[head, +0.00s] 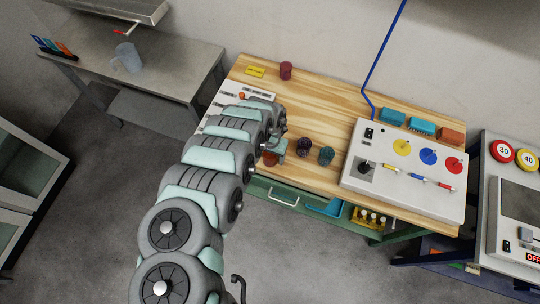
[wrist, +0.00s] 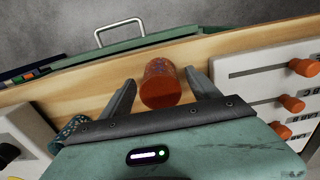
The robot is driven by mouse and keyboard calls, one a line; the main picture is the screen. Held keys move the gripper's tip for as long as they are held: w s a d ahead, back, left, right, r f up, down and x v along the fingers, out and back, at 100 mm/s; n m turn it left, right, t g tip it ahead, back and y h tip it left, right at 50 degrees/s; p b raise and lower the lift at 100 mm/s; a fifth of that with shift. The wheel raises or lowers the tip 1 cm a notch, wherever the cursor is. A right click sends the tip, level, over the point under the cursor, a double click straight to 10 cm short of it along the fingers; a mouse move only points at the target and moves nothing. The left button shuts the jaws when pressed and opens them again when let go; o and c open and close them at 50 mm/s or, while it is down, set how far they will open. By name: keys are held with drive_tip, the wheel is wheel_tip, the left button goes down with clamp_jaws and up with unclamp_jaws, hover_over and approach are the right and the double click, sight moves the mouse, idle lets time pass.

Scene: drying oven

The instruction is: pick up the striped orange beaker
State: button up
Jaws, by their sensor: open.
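An orange-red beaker (wrist: 161,84) stands on the wooden worktop near its front edge. In the wrist view it lies between the two spread fingers of my gripper (wrist: 160,78), with a visible gap on each side. Dark marks show on its side, but I cannot tell whether they are stripes. In the head view only a small part of the beaker (head: 270,159) shows beside my wrist. My gripper is open and holds nothing.
A dark purple beaker (head: 303,147) and a teal patterned beaker (head: 326,156) stand close to the right. A white control box (head: 400,190) fills the right side. A slider panel (wrist: 270,75) lies beside my gripper.

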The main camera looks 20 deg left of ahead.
drive_tip(key=shift+s+f, duration=0.1)
drive_tip(key=shift+f, duration=0.55)
drive_tip(key=shift+c, duration=0.5)
clamp_jaws()
drive_tip(key=shift+r, duration=0.2)
